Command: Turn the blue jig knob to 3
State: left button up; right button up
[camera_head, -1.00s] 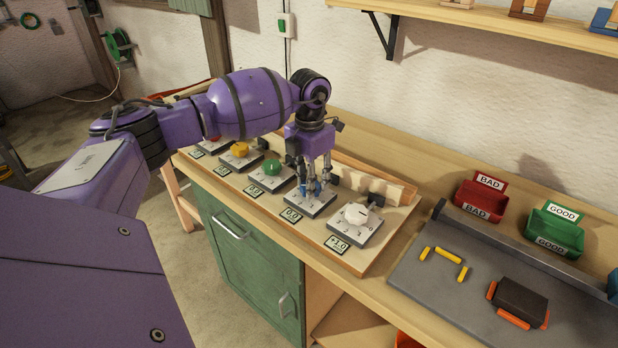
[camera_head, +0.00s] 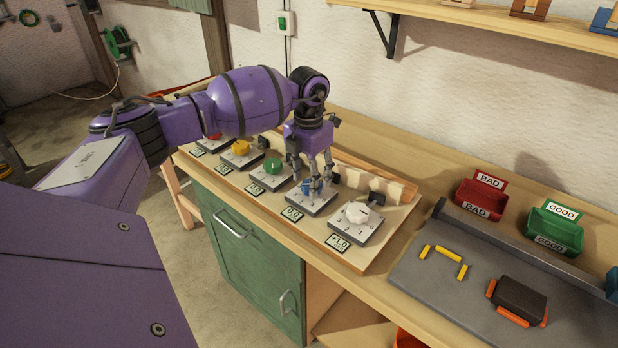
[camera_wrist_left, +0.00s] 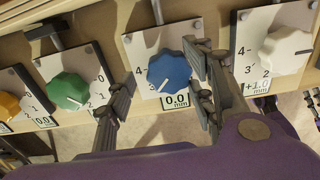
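The blue knob (camera_wrist_left: 168,70) sits on its pale square dial plate (camera_wrist_left: 133,46), with a "0.0 mm" display (camera_wrist_left: 175,102) below it in the wrist view. A white pointer line on the knob points to the lower left, close to the printed 3; the 4 is further up on the left. In the head view the blue knob (camera_head: 308,187) is partly hidden by my left gripper (camera_head: 314,182). My left gripper (camera_wrist_left: 158,92) has its fingers on either side of the knob. There is a clear gap on the left; the right finger is close to the knob, contact unclear. My right gripper is out of view.
The green knob (camera_head: 272,166) and white knob (camera_head: 358,212) flank the blue one closely. The yellow knob (camera_head: 241,147) is further left. Red (camera_head: 480,198) and green (camera_head: 554,228) bins and a grey mat (camera_head: 440,290) lie to the right on the bench.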

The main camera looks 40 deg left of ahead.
pick_arm(q)
jog(key=shift+d, duration=0.2)
notch_tip(320, 180, up, 12)
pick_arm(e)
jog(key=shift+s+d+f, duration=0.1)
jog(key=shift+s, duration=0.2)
pick_arm(q)
jog(key=shift+a+f, duration=0.1)
dwell(0.5)
